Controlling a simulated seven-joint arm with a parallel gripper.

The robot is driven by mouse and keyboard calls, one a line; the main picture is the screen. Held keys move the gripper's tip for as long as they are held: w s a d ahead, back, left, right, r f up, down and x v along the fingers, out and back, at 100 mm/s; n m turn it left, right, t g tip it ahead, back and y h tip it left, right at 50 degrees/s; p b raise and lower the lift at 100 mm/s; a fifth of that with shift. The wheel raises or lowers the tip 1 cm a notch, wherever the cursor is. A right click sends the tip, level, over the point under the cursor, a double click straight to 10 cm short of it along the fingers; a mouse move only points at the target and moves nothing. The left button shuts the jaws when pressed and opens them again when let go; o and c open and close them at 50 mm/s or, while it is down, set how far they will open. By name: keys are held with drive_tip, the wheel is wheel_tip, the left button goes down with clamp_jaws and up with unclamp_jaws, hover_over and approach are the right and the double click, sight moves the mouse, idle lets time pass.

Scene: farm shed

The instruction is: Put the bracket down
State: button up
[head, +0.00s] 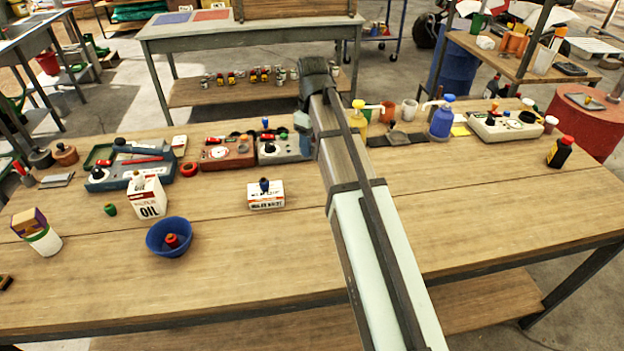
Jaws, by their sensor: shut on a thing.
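My arm reaches from the bottom right up over the wooden workbench (250,285) and bends down at its far end. My gripper (306,148) is mostly hidden behind my arm, just right of a grey device with a knob (280,150). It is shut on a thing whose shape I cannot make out. I cannot pick out the bracket for sure anywhere on the bench. I cannot tell whether the held thing touches the bench.
A white box with a dark knob (266,197), an oil carton (147,198) and a blue bowl (170,238) stand left of my arm. Yellow (358,118) and blue (441,123) pump bottles and dark pads (392,138) are to its right. The bench's right front is clear.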

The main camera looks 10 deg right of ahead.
drive_tip(key=shift+f, duration=5.05)
drive_tip(key=shift+f, duration=0.1)
drive_tip(key=o, duration=1.1)
wheel_tip(320, 180, up, 12)
drive_tip(key=shift+r, duration=0.15)
drive_tip(key=shift+o, duration=0.3)
